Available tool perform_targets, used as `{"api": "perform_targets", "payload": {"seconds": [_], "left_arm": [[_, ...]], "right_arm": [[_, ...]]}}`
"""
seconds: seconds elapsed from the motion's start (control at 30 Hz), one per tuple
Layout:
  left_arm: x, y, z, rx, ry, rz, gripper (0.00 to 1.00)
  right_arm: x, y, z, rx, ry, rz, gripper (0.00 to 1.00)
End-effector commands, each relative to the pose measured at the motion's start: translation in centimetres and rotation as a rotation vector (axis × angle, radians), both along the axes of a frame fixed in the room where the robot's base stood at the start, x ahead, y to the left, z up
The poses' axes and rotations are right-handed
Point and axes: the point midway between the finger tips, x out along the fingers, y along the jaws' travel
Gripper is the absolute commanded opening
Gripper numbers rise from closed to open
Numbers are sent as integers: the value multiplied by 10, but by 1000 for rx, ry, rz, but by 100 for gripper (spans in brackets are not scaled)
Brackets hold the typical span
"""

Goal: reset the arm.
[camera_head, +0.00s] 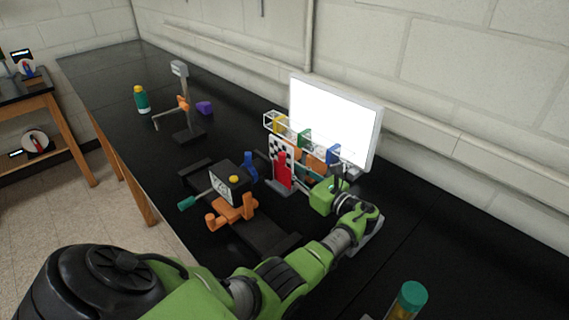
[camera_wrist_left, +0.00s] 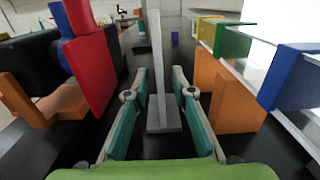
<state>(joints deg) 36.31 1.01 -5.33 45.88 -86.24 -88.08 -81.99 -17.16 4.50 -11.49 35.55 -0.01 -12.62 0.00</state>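My left arm (camera_head: 330,245) reaches in from the lower left across the black bench. My left gripper (camera_head: 310,182) is beside the checkered board and the lit panel. In the left wrist view the same gripper (camera_wrist_left: 160,76) has its two teal fingers spread apart. A thin grey upright plate on a grey foot (camera_wrist_left: 163,118) shows in the gap between the fingers; I cannot tell whether they touch it. My right gripper is not in view.
A red block (camera_wrist_left: 92,65) is close left of the fingers and orange blocks (camera_wrist_left: 225,95) are close right. A bright white panel (camera_head: 333,118), a checkered board (camera_head: 281,150), a clamp device (camera_head: 232,185), a grey stand (camera_head: 187,130) and a green bottle (camera_head: 142,100) stand on the bench.

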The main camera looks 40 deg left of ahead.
Motion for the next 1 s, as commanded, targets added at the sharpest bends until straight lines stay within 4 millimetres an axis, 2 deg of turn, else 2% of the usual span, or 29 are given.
{"api": "perform_targets", "payload": {"seconds": [0.1, 0.2, 0.77, 0.87, 1.0], "left_arm": [[-1, -15, 0, 0, 2, -1, 23], [-2, -22, 0, 0, 2, 0, 23], [-2, -23, 0, 0, 0, 1, 23], [2, -24, 6, -17, -39, -1, 23], [21, -28, 29, -95, -202, -9, 23]], "right_arm": [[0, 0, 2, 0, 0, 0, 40], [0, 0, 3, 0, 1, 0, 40], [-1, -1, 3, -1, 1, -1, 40], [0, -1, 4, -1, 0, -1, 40], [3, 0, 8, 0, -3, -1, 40]]}}
